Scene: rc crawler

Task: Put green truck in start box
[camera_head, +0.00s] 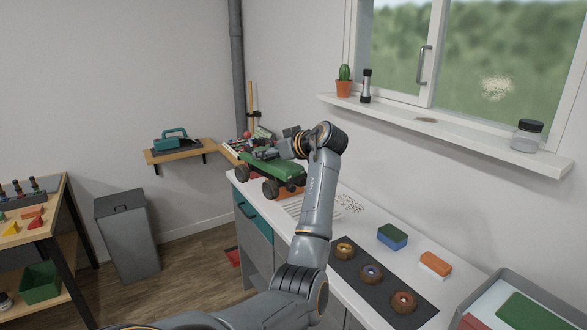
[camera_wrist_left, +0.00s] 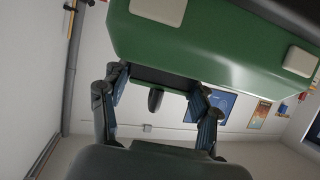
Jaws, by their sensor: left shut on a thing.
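The green truck (camera_head: 286,167) is upright, with large dark wheels, at the far left end of the white counter. My left gripper (camera_head: 276,150) is shut on it from above and behind, partly hidden by my own wrist. In the left wrist view, the green body of the truck (camera_wrist_left: 210,50) fills the top, with the fingers of my left gripper (camera_wrist_left: 160,85) against it. I cannot tell whether its wheels touch the counter. Printed lines (camera_head: 294,208) show on the counter beside the truck; I cannot tell whether they mark the start box. My right gripper is not in view.
A blue-green sponge (camera_head: 392,236), an orange-white block (camera_head: 435,264) and a grey bin (camera_head: 568,297) are to the right. The windowsill (camera_head: 455,127) runs above. A shelf (camera_head: 183,150) is behind left.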

